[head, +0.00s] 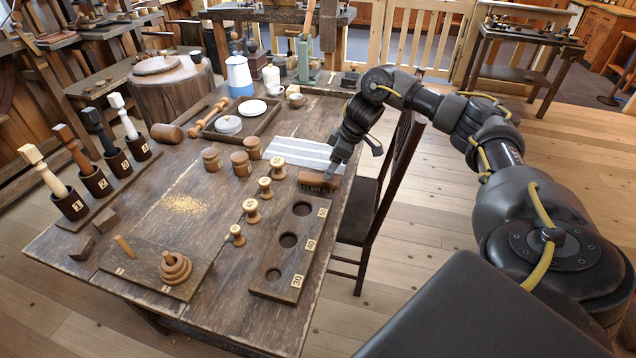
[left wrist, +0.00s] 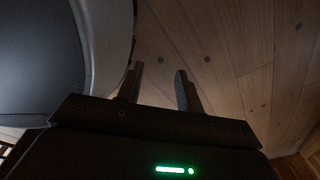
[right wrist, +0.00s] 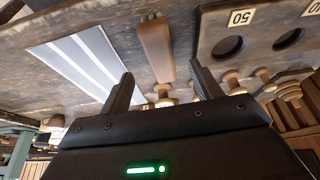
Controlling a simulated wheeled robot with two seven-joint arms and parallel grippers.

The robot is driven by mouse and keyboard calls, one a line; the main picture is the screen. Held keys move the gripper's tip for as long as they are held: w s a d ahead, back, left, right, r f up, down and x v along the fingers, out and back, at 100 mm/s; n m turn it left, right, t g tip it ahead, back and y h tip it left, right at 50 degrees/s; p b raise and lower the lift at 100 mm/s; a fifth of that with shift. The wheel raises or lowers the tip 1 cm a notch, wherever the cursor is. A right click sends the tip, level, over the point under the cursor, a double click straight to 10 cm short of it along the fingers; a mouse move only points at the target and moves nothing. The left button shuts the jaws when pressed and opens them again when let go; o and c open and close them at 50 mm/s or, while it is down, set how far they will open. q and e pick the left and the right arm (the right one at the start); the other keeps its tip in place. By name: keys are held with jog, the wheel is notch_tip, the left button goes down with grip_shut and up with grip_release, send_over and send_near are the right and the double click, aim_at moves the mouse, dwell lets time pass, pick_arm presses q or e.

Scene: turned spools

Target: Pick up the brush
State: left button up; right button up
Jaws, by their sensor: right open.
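The brush (head: 318,181) is a brown wooden block with dark bristles, lying near the right edge of the workbench, beside the striped cloth. In the right wrist view the brush (right wrist: 155,48) lies ahead, in line with the gap between my fingers. My right gripper (head: 333,172) is open, close above the brush in the head view; I cannot tell whether it touches. It also shows in the right wrist view (right wrist: 162,82) with nothing between its fingers. My left gripper (left wrist: 159,82) shows only in the left wrist view, open and empty, with wooden floor beyond.
A grey-and-white striped cloth (head: 305,153) lies behind the brush. A board with round holes (head: 291,245) lies in front, with several small spools (head: 251,210) to its left. A dark chair (head: 385,190) stands against the bench's right side.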

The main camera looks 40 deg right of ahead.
aim_at(322, 179)
jog(key=x, duration=0.2)
jog(key=shift+w+f, duration=0.25)
jog(key=shift+f, duration=0.1)
jog(key=shift+a+f, duration=0.15)
jog(key=x, duration=0.4)
jog(key=shift+a+f, duration=0.1)
jog(key=shift+f, duration=0.3)
jog(key=shift+c, duration=0.7)
pick_arm(q)
jog(key=shift+d+r, duration=0.25)
jog(key=shift+d, duration=0.1)
pick_arm(e)
jog(key=c, duration=1)
